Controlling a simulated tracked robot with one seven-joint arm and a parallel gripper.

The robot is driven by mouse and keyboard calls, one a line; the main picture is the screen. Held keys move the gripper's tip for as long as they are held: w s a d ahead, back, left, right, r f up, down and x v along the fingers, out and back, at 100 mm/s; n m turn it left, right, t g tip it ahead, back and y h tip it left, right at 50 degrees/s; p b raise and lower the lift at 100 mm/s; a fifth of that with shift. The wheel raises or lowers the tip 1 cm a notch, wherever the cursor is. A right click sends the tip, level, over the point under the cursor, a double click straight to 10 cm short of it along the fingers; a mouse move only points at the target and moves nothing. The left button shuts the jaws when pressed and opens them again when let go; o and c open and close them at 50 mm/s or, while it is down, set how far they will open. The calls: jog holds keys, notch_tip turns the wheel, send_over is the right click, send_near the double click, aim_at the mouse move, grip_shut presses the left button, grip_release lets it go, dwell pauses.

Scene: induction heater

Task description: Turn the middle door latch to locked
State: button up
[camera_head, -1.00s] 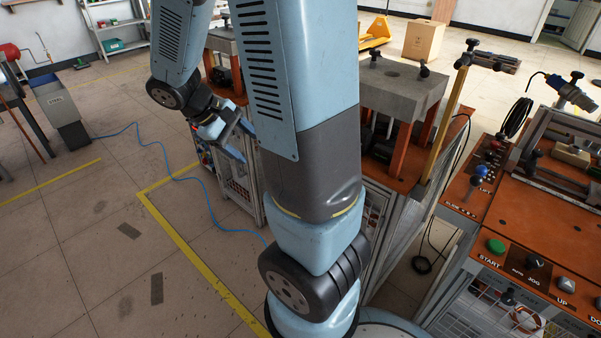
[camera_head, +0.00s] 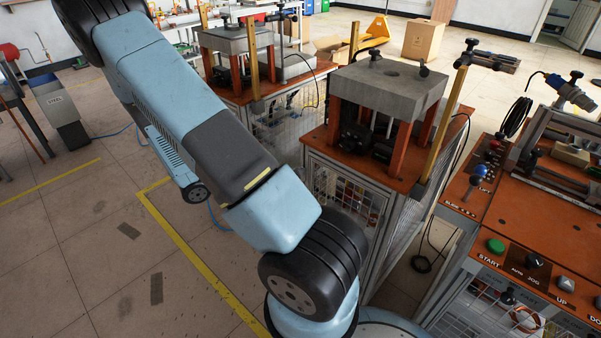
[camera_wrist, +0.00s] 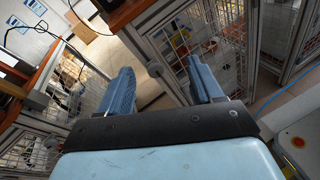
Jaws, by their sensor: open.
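In the wrist view my gripper (camera_wrist: 160,66) is open, with its two blue-grey fingers apart and nothing held between them.
The control bench (camera_head: 540,225) with a green START button stands at the right. Another cabinet (camera_head: 278,128) stands behind the middle one. A blue cable (camera_wrist: 285,92) shows in the wrist view. Open floor (camera_head: 60,250) with a yellow line lies at the left.

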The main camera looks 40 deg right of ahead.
aim_at(296, 174)
notch_tip(296, 174, down, 11)
jog(key=d+n+t+h, duration=0.3)
jog(key=n+t, duration=0.2)
jog(key=n, duration=0.2)
jog(key=d, duration=0.4)
jog(key=w+d, duration=0.1)
jog(key=d, duration=0.4)
jog(key=w+d, duration=0.1)
jog(key=d, duration=0.3)
jog(key=shift+d, duration=0.3)
jog(key=shift+c, duration=0.2)
